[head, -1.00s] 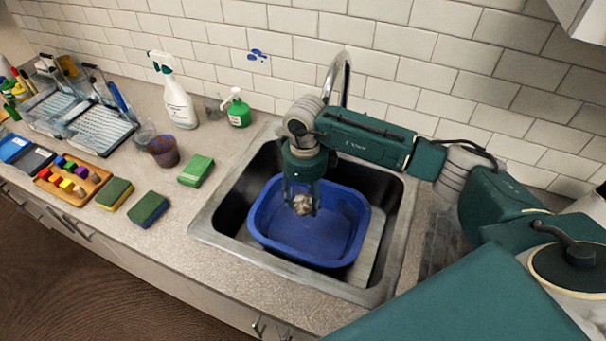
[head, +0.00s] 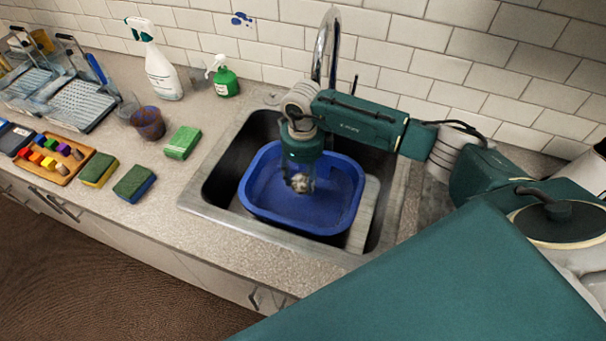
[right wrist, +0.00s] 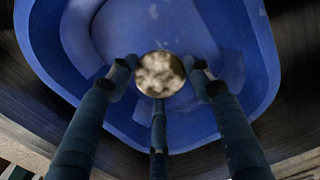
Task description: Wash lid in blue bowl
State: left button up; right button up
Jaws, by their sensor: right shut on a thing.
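A blue bowl (head: 262,213) sits in the sink. My right gripper (head: 301,184) points down inside the bowl's rim. It is shut on a small round lid (head: 301,182) with a blotchy brown and cream face. In the right wrist view the lid (right wrist: 160,74) sits between the fingertips of the gripper (right wrist: 158,88), with the bowl (right wrist: 262,60) below and around it. I cannot tell whether the lid touches the bowl's floor. My left gripper is not in view.
The steel sink (head: 215,208) has a faucet (head: 327,45) behind it. On the counter to the left are a green sponge (head: 183,142), two more sponges, a dark cup (head: 148,123), a green soap bottle (head: 225,79), a spray bottle (head: 163,72) and a tray of colored blocks (head: 60,178).

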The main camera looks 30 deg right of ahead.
aim_at(303, 181)
jog(key=shift+f+b, duration=1.65)
jog(key=shift+f, duration=1.35)
jog(key=shift+r, duration=0.15)
jog(key=shift+r+p, duration=0.7)
jog(key=shift+r, duration=0.15)
jog(key=shift+r+p, duration=2.95)
jog(key=shift+r, duration=1.8)
jog(key=shift+w+d+r, duration=0.1)
jog(key=shift+w, duration=0.1)
jog(key=shift+r, duration=0.1)
